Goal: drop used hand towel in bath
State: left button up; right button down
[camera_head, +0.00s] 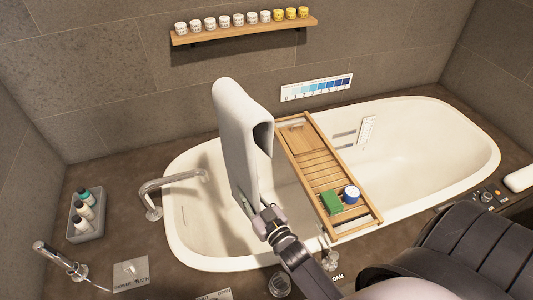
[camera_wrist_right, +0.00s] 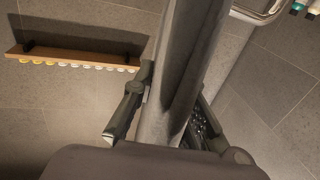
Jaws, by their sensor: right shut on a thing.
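In the right wrist view the towel (camera_wrist_right: 180,75) runs up between the two fingers of the gripper (camera_wrist_right: 165,105). The bath's left inside is partly covered by the towel and my right arm. My left gripper is not in view.
A wooden bath tray (camera_head: 310,165) spans the bath, holding a green block (camera_head: 330,201) and a blue-topped jar (camera_head: 351,193). A curved tap (camera_head: 165,182) reaches over the left rim. A grey bottle caddy (camera_head: 85,215) stands at left. A shelf (camera_head: 245,30) of small jars is on the wall.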

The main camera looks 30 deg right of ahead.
pick_arm(q)
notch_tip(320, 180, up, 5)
jog(key=p, duration=0.4)
pick_arm(e)
jog(key=w+d+f+m+g+h, duration=0.1)
jog(key=w+d+f+m+h, duration=0.15)
jog(key=w+d, duration=0.3)
jog(key=w+d+f+m+h, duration=0.1)
jog(key=w+d+m+h, duration=0.1)
jog(key=w+d+h, duration=0.4)
pick_arm(q)
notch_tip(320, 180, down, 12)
jog(key=b, duration=1.1)
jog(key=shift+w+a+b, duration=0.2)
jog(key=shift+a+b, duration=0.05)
jog(key=shift+b, duration=0.15)
pick_arm(e)
notch_tip(320, 180, down, 13)
jog(key=s+d+y, duration=0.1)
jog(key=y, duration=0.1)
jog(key=shift+s, duration=0.15)
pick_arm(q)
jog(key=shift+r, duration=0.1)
pick_arm(e)
jog(key=shift+d+r, duration=0.1)
